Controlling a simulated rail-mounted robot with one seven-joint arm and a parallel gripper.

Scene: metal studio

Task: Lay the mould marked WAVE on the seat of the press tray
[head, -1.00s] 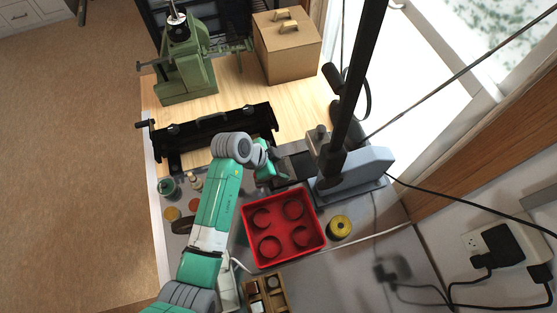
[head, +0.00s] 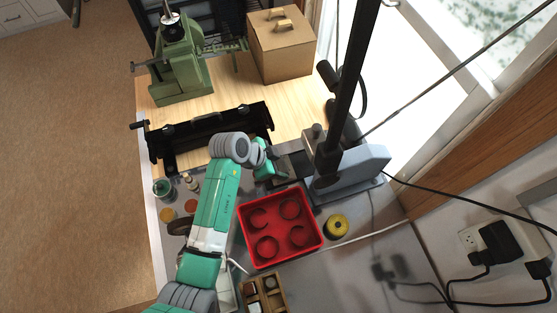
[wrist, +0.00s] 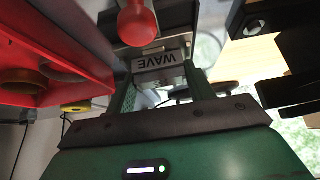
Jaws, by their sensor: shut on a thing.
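My gripper (head: 265,172) is beside the grey press (head: 345,175), close to the dark bed at the press's left side. In the wrist view, my gripper (wrist: 162,82) is shut on a light block labelled WAVE (wrist: 160,62), the mould, with one finger on either side. The label reads upside down there. A red ball knob (wrist: 137,22) shows just past the mould. The press tray and its seat cannot be made out clearly, and whether the mould touches anything beneath is unclear. In the head view my gripper hides the mould.
A red tray with round cups (head: 280,230) stands in front of the press. A yellow-topped round object (head: 337,225) is to its right. A black fixture (head: 205,130) and a green machine (head: 180,70) stand behind. A wooden compartment box (head: 264,296) lies at the front.

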